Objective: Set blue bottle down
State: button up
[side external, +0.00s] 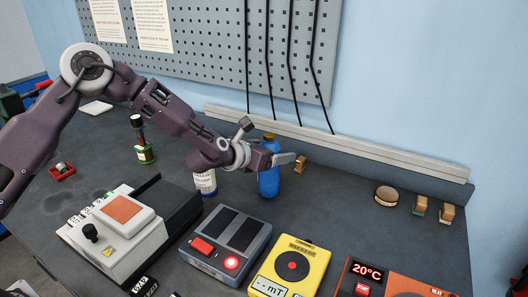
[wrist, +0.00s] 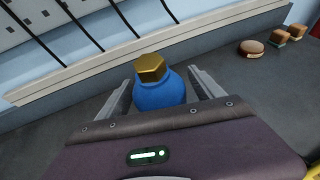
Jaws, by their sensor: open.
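The blue bottle (side external: 269,181) with a gold cap stands upright on the dark bench top in the side view. In the wrist view the bottle (wrist: 157,92) is between the two fingers, its gold cap toward the wall. My gripper (side external: 284,160) is at the bottle's upper part, one finger showing at its right side. In the wrist view my gripper (wrist: 160,90) is open around the bottle, with a visible gap at the right finger. The bottle's base is hidden in the wrist view.
A white labelled bottle (side external: 205,183) stands just left. A grey device (side external: 226,243) and a yellow meter (side external: 291,266) lie in front. A round brown object (side external: 386,195) lies farther right, with clear bench between.

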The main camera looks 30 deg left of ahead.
jog(key=v, duration=1.1)
jog(key=s+a+r+n+y, duration=0.4)
jog(key=a+r+n+y, duration=0.15)
jog(key=a, duration=0.55)
jog(key=s+a+r+n+g+y, duration=0.2)
jog(key=s+a+n+y, duration=0.1)
jog(key=s+a+n, duration=0.3)
jog(key=s+a+r+n+g+y, duration=0.25)
jog(key=s+a+n, duration=0.25)
jog(key=s+n, duration=0.3)
jog(key=s+n+g, duration=0.3)
jog(key=s+n, duration=0.3)
jog(key=s, duration=0.3)
jog(key=s+d+n+h, duration=0.7)
jog(key=s+d+n, duration=0.3)
jog(key=d+n, duration=0.3)
jog(key=shift+d+h, duration=0.35)
jog(key=shift+h, duration=0.05)
jog(key=shift+r, duration=0.15)
